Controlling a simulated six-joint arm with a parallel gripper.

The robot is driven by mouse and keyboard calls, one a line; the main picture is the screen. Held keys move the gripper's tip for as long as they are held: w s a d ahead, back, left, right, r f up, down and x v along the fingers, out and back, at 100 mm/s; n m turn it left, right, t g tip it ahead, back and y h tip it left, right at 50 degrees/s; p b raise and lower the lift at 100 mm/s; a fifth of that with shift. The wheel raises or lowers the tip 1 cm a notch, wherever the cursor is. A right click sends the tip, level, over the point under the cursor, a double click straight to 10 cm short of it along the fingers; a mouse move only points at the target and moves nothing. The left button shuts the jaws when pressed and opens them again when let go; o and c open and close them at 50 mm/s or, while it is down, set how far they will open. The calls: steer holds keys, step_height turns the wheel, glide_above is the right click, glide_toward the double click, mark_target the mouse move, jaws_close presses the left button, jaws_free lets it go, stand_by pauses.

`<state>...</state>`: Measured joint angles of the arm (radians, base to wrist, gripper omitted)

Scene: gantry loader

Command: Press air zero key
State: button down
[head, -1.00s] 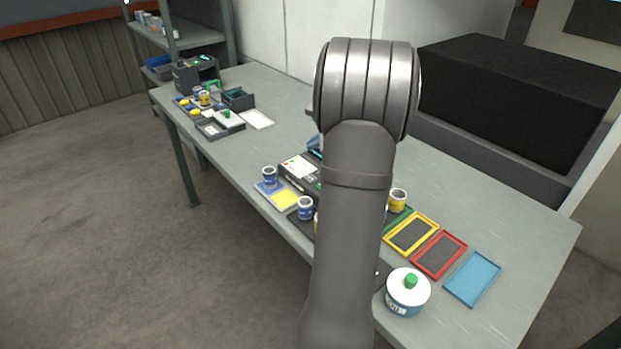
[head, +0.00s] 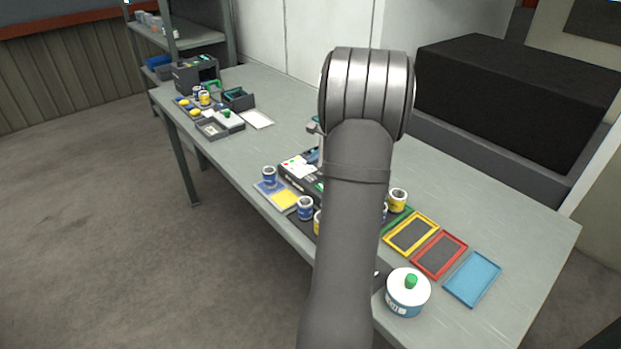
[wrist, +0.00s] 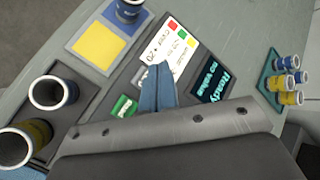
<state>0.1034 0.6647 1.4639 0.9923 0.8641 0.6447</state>
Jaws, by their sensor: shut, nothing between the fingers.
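A dark instrument (head: 291,176) stands at the middle of the bench, partly hidden by my arm in the head view. In the wrist view its white key panel (wrist: 158,53) carries small red, green and yellow marks. Its dark display (wrist: 211,80) reads "Ready" and "no Value". A green patch (wrist: 123,106) lies left of my fingers. The key labels are too small and tilted to tell which is air zero. My gripper (wrist: 156,70) has its blue fingers together and empty, with the tips over the panel's lower part. Contact cannot be told.
A blue and yellow pad (wrist: 98,44) with a blue-banded cup (wrist: 129,8) lies beside the instrument. Two cups stand in a dark tray (wrist: 75,110) at left. Several small cups stand on a green tray (wrist: 268,76) at right. A lidded jar (head: 408,292) is near the front.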

mark_target(310, 177)
steer(key=shift+f, duration=1.75)
stand_by(0.7)
steer(key=shift+f, duration=0.25)
steer(key=shift+s+f, duration=0.1)
steer(key=shift+f, duration=0.15)
steer(key=shift+s+d+f, duration=0.1)
steer(key=shift+d+f, duration=0.05)
steer(key=shift+f, duration=0.55)
stand_by(0.8)
steer(key=shift+r, duration=0.1)
steer(key=shift+d+r, duration=0.25)
steer(key=shift+r, duration=0.25)
